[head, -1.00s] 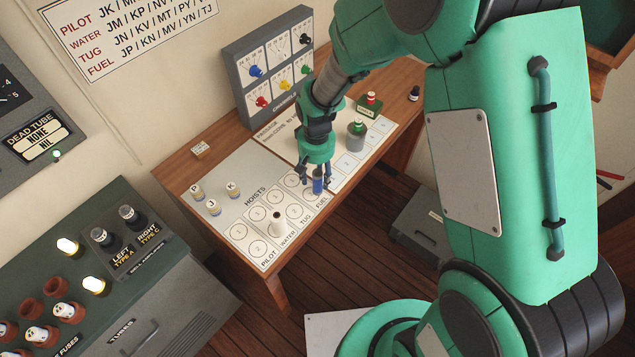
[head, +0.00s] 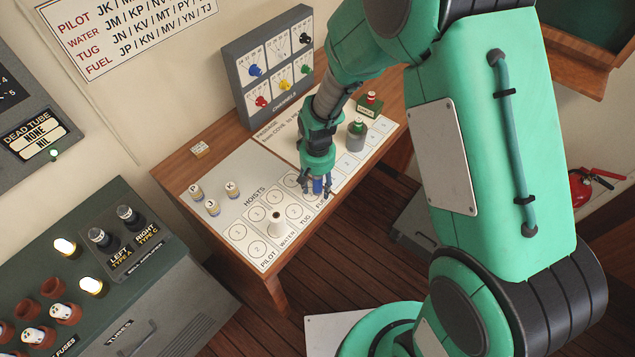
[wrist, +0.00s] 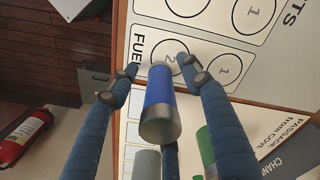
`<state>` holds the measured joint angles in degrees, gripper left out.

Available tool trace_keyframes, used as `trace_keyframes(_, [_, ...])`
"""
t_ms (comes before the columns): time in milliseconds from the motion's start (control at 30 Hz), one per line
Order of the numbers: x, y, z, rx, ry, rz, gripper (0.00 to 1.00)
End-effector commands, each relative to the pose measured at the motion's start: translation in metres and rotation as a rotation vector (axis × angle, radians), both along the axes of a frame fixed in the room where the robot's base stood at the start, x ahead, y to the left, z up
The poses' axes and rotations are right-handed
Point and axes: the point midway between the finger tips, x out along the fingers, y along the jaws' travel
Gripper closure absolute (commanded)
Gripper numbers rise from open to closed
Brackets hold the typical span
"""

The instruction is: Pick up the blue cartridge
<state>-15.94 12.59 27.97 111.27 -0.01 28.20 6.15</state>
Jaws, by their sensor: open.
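The blue cartridge (wrist: 158,98) has a grey end facing the wrist camera. It appears to stand upright at the FUEL column of the hoist chart (wrist: 240,62), by the circle marked 2. My gripper (wrist: 162,88) is open, with its blue fingers spread on both sides of the cartridge and a third behind it. I see gaps beside the cartridge, and no clear contact. In the head view my gripper (head: 317,186) is low over the chart's front edge, and the cartridge (head: 318,187) shows only partly between the fingers.
A grey-green cylinder (head: 355,136) stands close by on the chart, right of my gripper. A white conical piece (head: 277,222) and several small lettered cartridges (head: 212,207) are to the left. The channels box (head: 270,70) stands behind. A fire extinguisher (head: 582,190) is at far right.

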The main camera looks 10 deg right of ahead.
Motion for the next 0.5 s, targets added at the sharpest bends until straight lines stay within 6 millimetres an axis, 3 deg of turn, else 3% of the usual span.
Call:
trace_keyframes(433, [0.0002, 0.0001, 0.0007, 0.0, 0.0, 0.0, 0.52])
trace_keyframes(500, [0.0002, 0.0001, 0.0007, 0.0, 0.0, 0.0, 0.64])
